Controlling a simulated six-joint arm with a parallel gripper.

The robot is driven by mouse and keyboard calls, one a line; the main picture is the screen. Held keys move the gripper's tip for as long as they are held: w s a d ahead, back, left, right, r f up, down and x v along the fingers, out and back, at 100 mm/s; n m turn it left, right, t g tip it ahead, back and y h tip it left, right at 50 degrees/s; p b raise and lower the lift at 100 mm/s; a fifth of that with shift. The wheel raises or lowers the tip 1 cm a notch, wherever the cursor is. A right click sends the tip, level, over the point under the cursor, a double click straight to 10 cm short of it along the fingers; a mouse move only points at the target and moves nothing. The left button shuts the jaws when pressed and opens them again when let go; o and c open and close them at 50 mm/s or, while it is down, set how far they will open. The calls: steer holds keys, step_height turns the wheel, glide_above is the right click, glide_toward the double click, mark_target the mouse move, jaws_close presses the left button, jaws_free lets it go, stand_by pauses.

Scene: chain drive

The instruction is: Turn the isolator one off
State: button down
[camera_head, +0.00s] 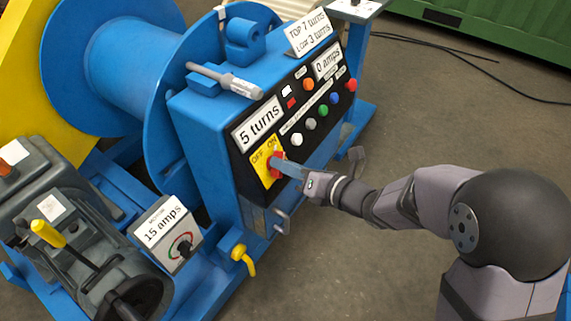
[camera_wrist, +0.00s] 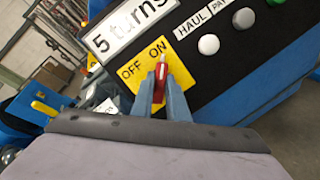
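The isolator is a red rotary handle (camera_wrist: 160,83) on a yellow plate marked OFF and ON. The plate (camera_head: 259,172) is at the lower left of the black control panel in the head view. The handle's pale tip points up toward ON in the wrist view. My gripper (camera_wrist: 161,80) reaches in from the front, one blue-grey finger on each side of the handle, and appears shut on it. In the head view my gripper (camera_head: 278,163) is at the plate and covers part of the handle.
A "5 turns" display (camera_head: 258,123) sits above the plate. A white button (camera_head: 297,139) and several coloured buttons lie to the right. A grey machine with a yellow lever (camera_head: 47,234) and a "15 amps" box (camera_head: 165,228) stand left. Floor at lower right is open.

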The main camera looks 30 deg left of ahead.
steer(key=shift+f+n+b, duration=0.1)
steer(key=shift+n+b, duration=0.3)
steer(key=shift+b, duration=0.05)
steer(key=shift+w+n+g+b, duration=0.1)
steer(key=shift+n+g+b, duration=0.65)
steer(key=shift+n+b, duration=2)
steer(key=shift+s+n+g+b, duration=0.1)
steer(key=shift+n+g+b, duration=0.6)
steer(key=shift+n+b, duration=2)
steer(key=shift+w+n+g+b, duration=0.1)
steer(key=shift+n+g+b, duration=0.85)
steer(key=shift+n, duration=3.3)
steer(key=c, duration=1.7)
jaws_free()
